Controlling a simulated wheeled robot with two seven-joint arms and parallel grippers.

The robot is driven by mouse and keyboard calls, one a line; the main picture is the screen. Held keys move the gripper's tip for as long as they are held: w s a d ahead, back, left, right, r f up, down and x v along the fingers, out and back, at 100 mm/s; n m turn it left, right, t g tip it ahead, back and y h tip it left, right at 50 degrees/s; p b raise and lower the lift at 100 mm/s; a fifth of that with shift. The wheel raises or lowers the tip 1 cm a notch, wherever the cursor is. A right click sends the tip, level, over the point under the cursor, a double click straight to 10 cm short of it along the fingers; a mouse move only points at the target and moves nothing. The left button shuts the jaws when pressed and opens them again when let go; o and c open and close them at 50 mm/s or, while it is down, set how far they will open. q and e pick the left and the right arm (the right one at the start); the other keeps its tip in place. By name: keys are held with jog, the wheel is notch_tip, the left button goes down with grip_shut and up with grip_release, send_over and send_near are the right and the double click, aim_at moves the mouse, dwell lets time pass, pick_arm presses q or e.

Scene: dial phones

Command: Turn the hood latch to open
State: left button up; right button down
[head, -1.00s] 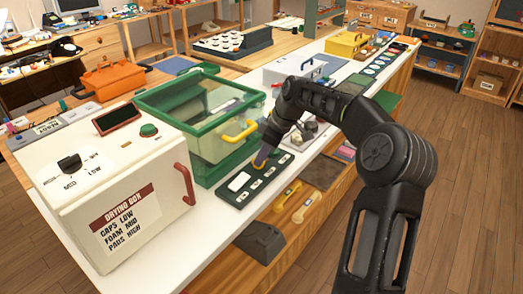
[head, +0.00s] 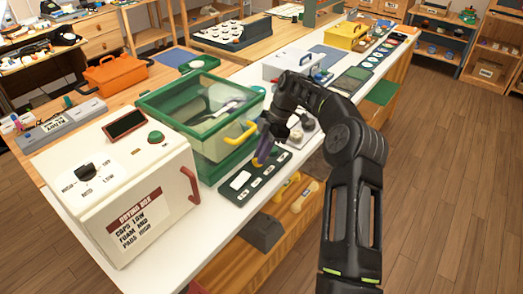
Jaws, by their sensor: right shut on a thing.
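The hood looks to be the green-framed clear box (head: 160,104) on the white bench. A curved yellow handle (head: 240,136), possibly the latch, sits on its right-hand front side. My right gripper (head: 268,138) is just right of this handle, apart from it. It is shut on a slim purple tool (head: 263,151) with an orange-yellow lower end, which points down over the dark slotted tray (head: 226,191). My right arm hides part of the bench behind. My left gripper is not in view.
A white drying box (head: 150,165) with a dial (head: 86,172) and a red handle (head: 190,184) stands left of the hood. A white case (head: 290,66) and a yellow box (head: 344,37) stand farther along the bench. Open wood floor lies at the right.

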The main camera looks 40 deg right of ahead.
dwell(0.4)
jog(key=c, duration=1.4)
grip_release()
jog(key=shift+c, duration=0.2)
jog(key=shift+d+r+p, duration=0.2)
jog(key=shift+r+p, duration=0.4)
jog(key=shift+r, duration=0.05)
jog(key=p+v, duration=0.6)
jog(key=p, duration=0.1)
jog(key=shift+r+p, duration=0.2)
jog(key=shift+p, duration=0.15)
jog(key=shift+o, duration=0.5)
jog(key=shift+d, duration=0.2)
